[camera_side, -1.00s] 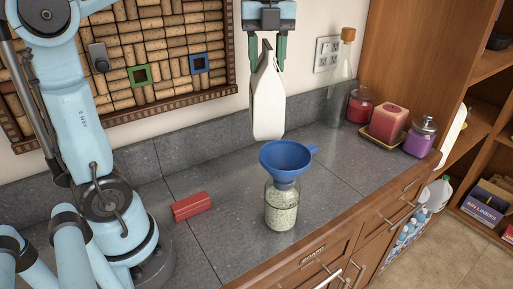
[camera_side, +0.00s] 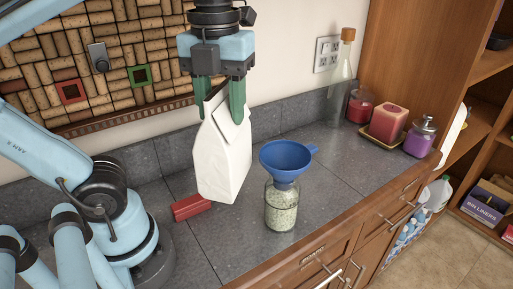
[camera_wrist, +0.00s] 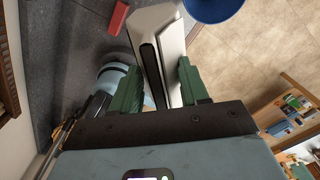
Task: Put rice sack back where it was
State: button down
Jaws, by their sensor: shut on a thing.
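The white rice sack (camera_side: 225,158) hangs upright, slightly tilted, from my gripper (camera_side: 222,108) in the side view. The green fingers are shut on its folded top. Its bottom is near the counter, left of the jar; I cannot tell if it touches. In the wrist view, the sack (camera_wrist: 166,32) lies between the green fingers of my gripper (camera_wrist: 160,85). A glass jar (camera_side: 282,207) filled with pale grains stands on the counter, with a blue funnel (camera_side: 286,157) in its mouth. The funnel also shows at the top of the wrist view (camera_wrist: 212,8).
A red block (camera_side: 190,207) lies on the grey counter (camera_side: 335,185), partly behind the sack. A corked bottle (camera_side: 340,85), a red candle jar (camera_side: 360,107), a candle on a tray (camera_side: 389,122) and a purple jar (camera_side: 420,138) stand at the back right. The counter right of the funnel is clear.

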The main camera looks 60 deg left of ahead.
aim_at(207, 196)
jog(key=s+f+m, duration=0.1)
jog(key=f, duration=0.1)
jog(key=s+d+f+m, duration=0.1)
jog(key=s+f, duration=0.1)
jog(key=s+d+f+m, duration=0.1)
jog(key=s+f, duration=0.1)
jog(key=shift+d+f+m, duration=0.1)
jog(key=shift+f+m, duration=0.2)
jog(key=shift+s+f, duration=0.1)
jog(key=shift+f, duration=3.85)
jog(key=c, duration=0.6)
grip_release()
jog(key=shift+f, duration=0.1)
jog(key=shift+o, duration=0.2)
notch_tip(207, 196, up, 12)
jog(key=shift+r, duration=0.15)
